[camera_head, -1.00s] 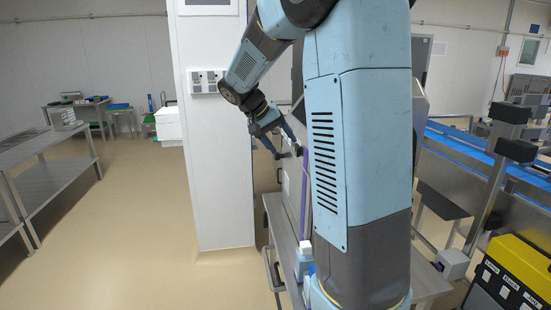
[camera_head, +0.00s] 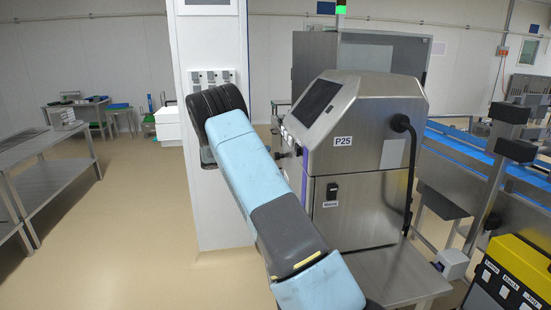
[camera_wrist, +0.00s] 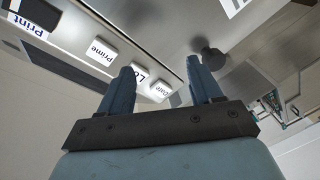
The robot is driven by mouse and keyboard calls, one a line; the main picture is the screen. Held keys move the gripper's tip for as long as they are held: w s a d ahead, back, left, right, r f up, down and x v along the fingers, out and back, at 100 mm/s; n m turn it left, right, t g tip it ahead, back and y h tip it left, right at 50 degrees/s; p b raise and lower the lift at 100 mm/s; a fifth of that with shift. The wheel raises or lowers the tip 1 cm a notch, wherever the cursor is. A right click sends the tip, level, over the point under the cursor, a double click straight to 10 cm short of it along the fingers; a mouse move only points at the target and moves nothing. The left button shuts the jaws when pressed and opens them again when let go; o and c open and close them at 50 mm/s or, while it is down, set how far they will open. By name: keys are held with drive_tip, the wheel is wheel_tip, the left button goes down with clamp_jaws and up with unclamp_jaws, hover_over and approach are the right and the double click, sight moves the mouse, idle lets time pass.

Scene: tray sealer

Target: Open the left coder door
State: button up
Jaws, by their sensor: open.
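The coder (camera_head: 350,120) is a steel cabinet marked P25 with a slanted screen. It stands on a steel table, and my arm covers much of its left side. A dark knob (camera_head: 297,150) sticks out on that left side. The wrist view shows a metal panel (camera_wrist: 165,30) with a dark round knob (camera_wrist: 213,58). I cannot tell for certain which panel is the left door; no panel visibly stands ajar. My gripper (camera_wrist: 159,66) is open and empty, with the knob beyond its right finger. In the head view my gripper is hidden behind my arm.
White labels, including Print and Prime (camera_wrist: 101,51), lie close beyond the fingers. A white pillar (camera_head: 212,150) stands left of the coder. The steel table (camera_head: 400,280) is under it, and a blue conveyor (camera_head: 470,150) runs at right.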

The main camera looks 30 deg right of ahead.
drive_tip(key=w+a+f+t+h, duration=0.3)
drive_tip(key=w+f+h, duration=0.1)
drive_tip(key=w+f, duration=0.4)
drive_tip(key=x, duration=0.4)
drive_tip(key=f+x, duration=0.1)
drive_tip(key=x, duration=0.8)
drive_tip(key=shift+s+d+f, duration=0.15)
drive_tip(key=shift+s+d, duration=0.2)
drive_tip(key=shift+s, duration=0.05)
drive_tip(key=shift+c, duration=0.5)
clamp_jaws()
